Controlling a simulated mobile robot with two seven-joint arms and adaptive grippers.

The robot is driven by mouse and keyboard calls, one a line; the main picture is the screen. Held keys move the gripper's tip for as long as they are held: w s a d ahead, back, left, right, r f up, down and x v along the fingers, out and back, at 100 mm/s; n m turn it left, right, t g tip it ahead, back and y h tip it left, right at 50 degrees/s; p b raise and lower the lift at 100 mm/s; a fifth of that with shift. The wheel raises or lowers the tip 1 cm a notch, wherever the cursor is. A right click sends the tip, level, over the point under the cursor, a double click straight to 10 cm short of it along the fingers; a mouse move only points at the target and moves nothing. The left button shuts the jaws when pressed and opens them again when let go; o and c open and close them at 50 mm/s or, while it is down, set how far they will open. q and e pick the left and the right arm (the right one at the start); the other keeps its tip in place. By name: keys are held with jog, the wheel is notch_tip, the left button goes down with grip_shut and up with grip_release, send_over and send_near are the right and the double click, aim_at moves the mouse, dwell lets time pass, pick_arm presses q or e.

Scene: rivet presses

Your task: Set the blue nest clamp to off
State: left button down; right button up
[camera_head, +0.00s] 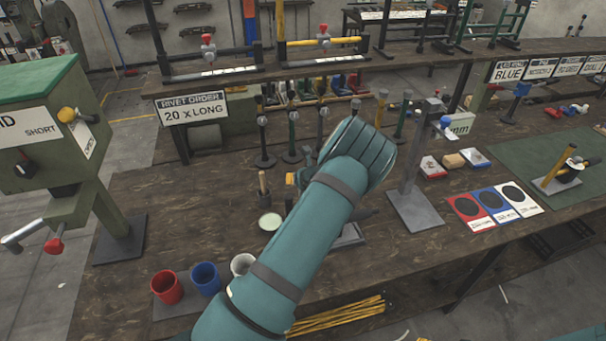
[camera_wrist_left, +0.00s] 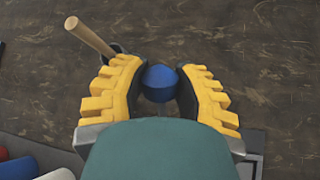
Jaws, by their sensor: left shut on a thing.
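My left gripper (camera_head: 296,180) is mostly hidden behind my own teal arm in the head view; only a bit of its yellow fingers shows at the left of the wrist. In the left wrist view its two yellow fingers (camera_wrist_left: 160,85) are shut on a round blue knob (camera_wrist_left: 159,83), which sits between them. What the knob is fixed to is hidden by the gripper, so I cannot tell the clamp's setting. A grey base plate (camera_head: 350,236) shows partly beside my arm. My right gripper is not in view.
A wooden-handled tool (camera_wrist_left: 90,36) stands close to the left finger. Red (camera_head: 167,287), blue (camera_head: 205,278) and white cups stand at the front left. A grey post stand with a blue knob (camera_head: 446,121) rises right of my arm. Several dark posts stand behind.

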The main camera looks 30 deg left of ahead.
pick_arm(q)
jog(key=shift+w+a+f+b, duration=0.65)
jog(key=shift+w+a+f, duration=0.25)
jog(key=shift+a+f, duration=0.1)
jog(key=shift+w+d, duration=0.1)
jog(key=shift+d, duration=0.25)
dwell(0.4)
jog(key=c, duration=0.6)
grip_release()
jog(key=shift+d, duration=0.1)
jog(key=v, duration=1.1)
jog(key=shift+s+d+r, duration=0.15)
jog(key=shift+s+r, duration=0.1)
jog(key=shift+s, duration=0.05)
